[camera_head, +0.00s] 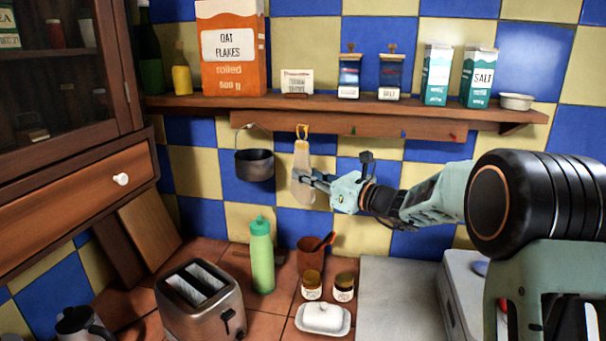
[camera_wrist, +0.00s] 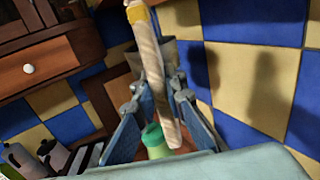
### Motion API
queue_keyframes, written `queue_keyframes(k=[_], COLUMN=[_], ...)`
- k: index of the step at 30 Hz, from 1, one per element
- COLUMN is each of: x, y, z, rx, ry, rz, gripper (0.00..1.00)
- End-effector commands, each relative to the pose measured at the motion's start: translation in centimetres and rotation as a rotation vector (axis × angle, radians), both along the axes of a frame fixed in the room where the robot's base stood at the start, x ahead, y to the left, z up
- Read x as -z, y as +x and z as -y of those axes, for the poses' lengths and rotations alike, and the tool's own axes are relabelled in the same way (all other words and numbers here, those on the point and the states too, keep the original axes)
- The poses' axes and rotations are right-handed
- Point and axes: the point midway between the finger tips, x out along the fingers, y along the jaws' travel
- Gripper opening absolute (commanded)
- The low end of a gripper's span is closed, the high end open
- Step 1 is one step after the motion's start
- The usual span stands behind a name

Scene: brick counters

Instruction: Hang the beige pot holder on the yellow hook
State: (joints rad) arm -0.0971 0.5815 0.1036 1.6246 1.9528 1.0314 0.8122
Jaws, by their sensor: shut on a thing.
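The beige pot holder (camera_head: 302,160) is upright below the shelf, in front of the tiled wall. Its yellowish top end is at the yellow hook (camera_head: 302,129); I cannot tell whether its loop is around the hook or only in front of it. My gripper (camera_head: 304,178) comes from the right and is shut on the lower part of the pot holder. In the wrist view the pot holder (camera_wrist: 148,55) stands edge-on between my fingers (camera_wrist: 163,85), with its yellow top (camera_wrist: 137,14) at the upper edge.
A dark pot (camera_head: 254,165) hangs just left of the pot holder. The wooden shelf (camera_head: 330,107) with packages and jars is above. Below stand a green bottle (camera_head: 262,258), a brown cup (camera_head: 309,260) and a toaster (camera_head: 200,305).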

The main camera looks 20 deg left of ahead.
Motion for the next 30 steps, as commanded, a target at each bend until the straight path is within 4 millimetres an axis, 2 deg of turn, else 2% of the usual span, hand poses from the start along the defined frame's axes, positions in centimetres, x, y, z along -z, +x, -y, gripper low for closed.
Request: queue_keyframes(k=[23,30], x=[0.2,0.9], y=[4.7,5.8], z=[-0.3,-0.3], rx=[-0.001,0.0], ry=[0.001,0.001], rz=[0.0,0.0], gripper=[0.0,0.0])
